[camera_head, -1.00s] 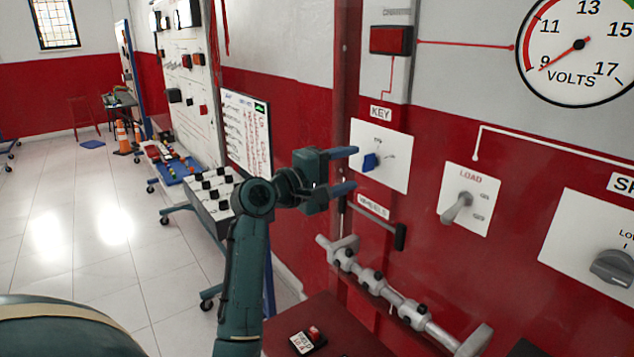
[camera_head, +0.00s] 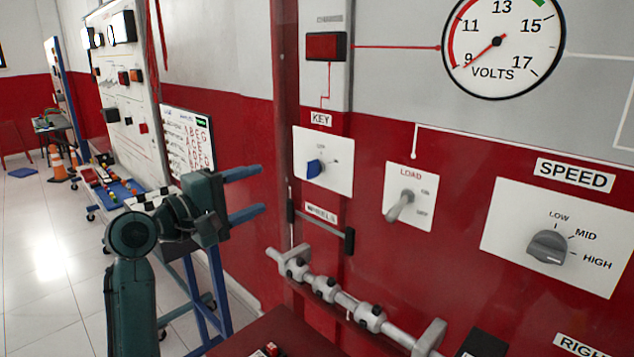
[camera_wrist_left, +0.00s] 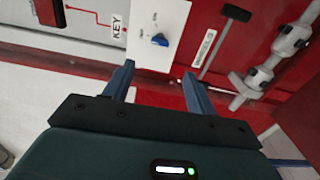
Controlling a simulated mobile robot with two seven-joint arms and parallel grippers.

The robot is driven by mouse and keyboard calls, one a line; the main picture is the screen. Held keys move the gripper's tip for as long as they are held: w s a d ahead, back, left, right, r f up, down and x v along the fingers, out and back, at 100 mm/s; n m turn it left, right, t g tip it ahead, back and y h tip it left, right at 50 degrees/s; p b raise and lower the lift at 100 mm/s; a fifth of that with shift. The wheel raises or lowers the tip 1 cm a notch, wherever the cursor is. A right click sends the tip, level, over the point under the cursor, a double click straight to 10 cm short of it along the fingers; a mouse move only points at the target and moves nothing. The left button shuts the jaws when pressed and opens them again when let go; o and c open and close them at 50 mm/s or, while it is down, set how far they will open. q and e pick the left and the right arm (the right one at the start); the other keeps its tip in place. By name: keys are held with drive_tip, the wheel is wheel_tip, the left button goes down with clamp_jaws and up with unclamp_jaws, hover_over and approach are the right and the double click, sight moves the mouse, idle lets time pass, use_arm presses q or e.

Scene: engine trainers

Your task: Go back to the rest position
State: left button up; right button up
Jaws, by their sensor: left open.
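My left gripper (camera_head: 252,194) is open and empty in the head view, in front of the red and white trainer panel and left of the key plate. Its two blue fingers also show in the left wrist view (camera_wrist_left: 160,82), pointing toward the panel with a gap between them. The blue key switch (camera_head: 315,169) sits on its white plate and is apart from the fingers; it also shows in the left wrist view (camera_wrist_left: 160,40). My right gripper is not in either view.
The panel carries a grey load lever (camera_head: 401,206), a speed knob (camera_head: 548,247) and a volts gauge (camera_head: 503,45). A grey shaft (camera_head: 340,292) juts out below. Other trainer boards (camera_head: 120,90) stand at left. White floor (camera_head: 45,260) is open at far left.

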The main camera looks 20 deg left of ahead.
use_arm(q)
drive_tip(key=s+d+f+m+g+y, duration=0.1)
drive_tip(key=d+f+m+g+y, duration=0.15)
drive_tip(key=f, duration=1.05)
drive_tip(key=s+d+f+m+g+y, duration=0.15)
drive_tip(key=d+f+m, duration=0.25)
drive_tip(key=f, duration=0.9)
drive_tip(key=s+d+f+m+g+h, duration=0.1)
drive_tip(key=s+d+f+m+g, duration=0.1)
drive_tip(key=s+d+f+m, duration=0.8)
drive_tip(key=s+d+f, duration=0.3)
drive_tip(key=s+f, duration=0.3)
drive_tip(key=shift+s+f+m+g, duration=0.2)
drive_tip(key=shift+s+m+g, duration=0.1)
drive_tip(key=shift+s+m, duration=0.1)
